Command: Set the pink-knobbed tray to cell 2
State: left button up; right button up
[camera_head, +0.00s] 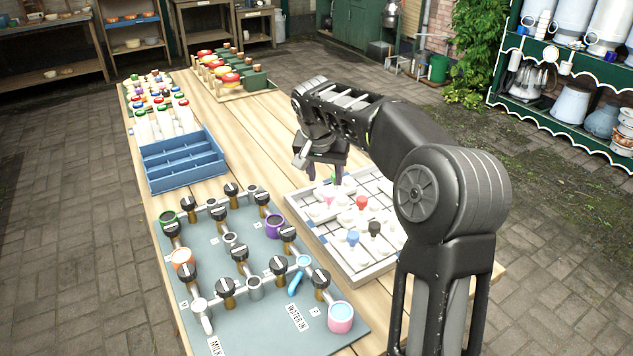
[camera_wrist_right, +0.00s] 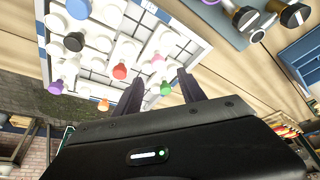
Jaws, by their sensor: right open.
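A white grid board (camera_head: 389,269) with white sliding trays lies on the table, each tray carrying a coloured knob. The pink knob (camera_head: 329,195) shows near the board's left side, just below my right gripper (camera_head: 325,178). In the right wrist view the pink knob (camera_wrist_right: 158,62) lies just beyond the gap between my open, empty fingers (camera_wrist_right: 160,84). I cannot tell whether a finger touches any knob. Cell numbers are not readable. My left gripper is not in view.
Red (camera_head: 362,202), black (camera_head: 374,228) and blue (camera_head: 353,237) knobs stand close by on the board. A grey pipe panel with valves (camera_head: 243,318) lies to the left. A blue divided crate (camera_head: 184,160) and a rack of coloured pieces (camera_head: 232,96) stand farther back.

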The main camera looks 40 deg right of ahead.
aim_at(329, 193)
jog(key=shift+p+x, duration=0.5)
jog(key=shift+x, duration=3.3)
jog(key=shift+s, duration=0.15)
grip_shut()
jog(key=shift+d, duration=0.1)
